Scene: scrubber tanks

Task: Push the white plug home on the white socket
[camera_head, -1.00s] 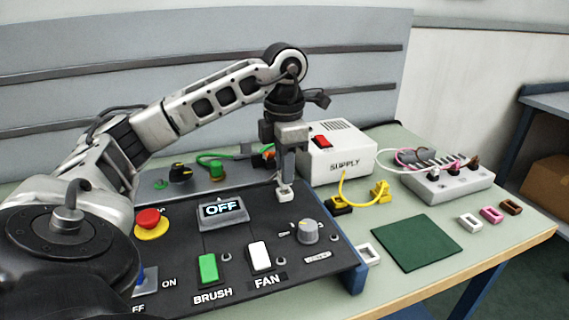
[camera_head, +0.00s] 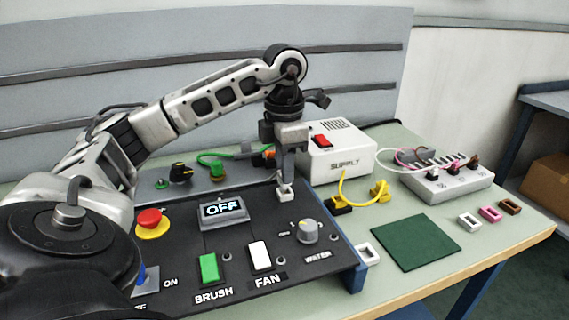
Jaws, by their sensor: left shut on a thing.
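My left gripper (camera_head: 285,184) points straight down over the back right of the black control panel. It is shut on a small white block (camera_head: 286,194) at the panel surface. I cannot tell whether this block is the plug or the socket, or how deep anything is seated; the fingers hide its upper part. A white rectangular piece with a dark opening (camera_head: 368,253) lies right of the panel. Another white piece (camera_head: 469,222) lies at the right of the table. My right gripper is not in view.
The white supply box (camera_head: 341,158) stands just behind and right of the gripper. A yellow cable (camera_head: 342,185) loops in front of it. A grey block with several plugs (camera_head: 447,183) stands farther right. A green mat (camera_head: 415,243) lies bare. Pink (camera_head: 491,214) and brown (camera_head: 511,207) pieces lie near the right edge.

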